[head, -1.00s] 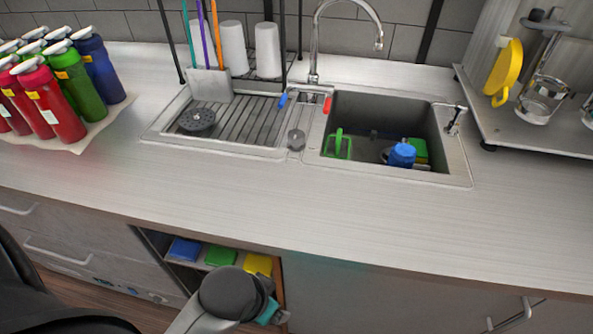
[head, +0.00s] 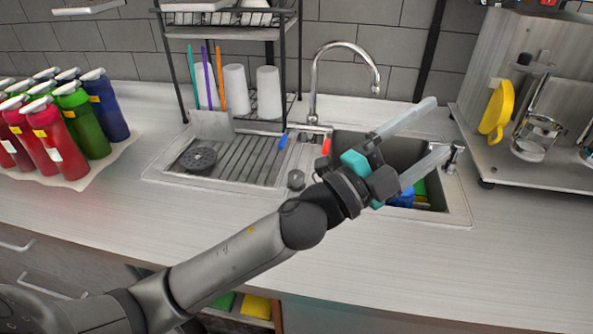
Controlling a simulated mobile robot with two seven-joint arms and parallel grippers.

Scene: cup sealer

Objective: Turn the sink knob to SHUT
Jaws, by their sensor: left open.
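The sink (head: 462,205) is set in the counter, with a curved chrome faucet (head: 313,80) behind it. A small dark and chrome knob (head: 456,152) stands on the sink's right rim; its setting is too small to read. A blue lever (head: 283,142) and a red lever (head: 326,146) sit near the faucet base. My left gripper (head: 436,128) reaches over the basin from the lower left, its two pale fingers spread apart and empty. Its lower fingertip is close to the rim knob in the picture; I cannot tell whether they touch. My right gripper is out of view.
A black rack (head: 291,60) with white cups stands behind the drainboard (head: 235,160). A raised shelf (head: 530,172) with a yellow object (head: 497,110) borders the sink at right. Several bottles (head: 70,125) stand at left. The front counter is clear apart from my arm.

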